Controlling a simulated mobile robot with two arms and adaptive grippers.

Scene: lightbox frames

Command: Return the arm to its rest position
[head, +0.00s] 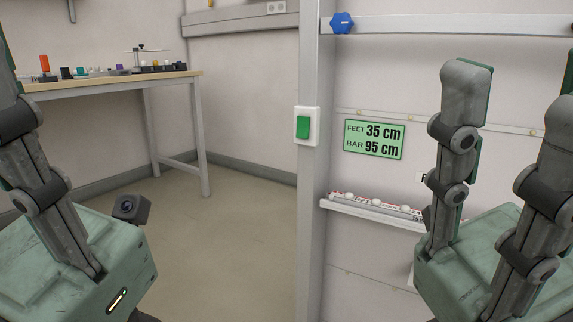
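My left gripper (20,125) is at the left edge of the head view, its green body low and one grey finger pointing up. Its other finger is outside the picture, so its opening cannot be judged. My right gripper (517,88) is at the right, with two grey fingers pointing up and a clear gap between them. It is open and nothing shows between the fingers. It stands in front of the wall panel and hides part of the shelf.
A workbench (120,83) with small items is at the back left. A post (312,180) with a green switch (303,127) stands mid-view. A green sign (374,138), blue knob (342,22) and narrow shelf (370,209) are right of it. The floor (225,245) between is clear.

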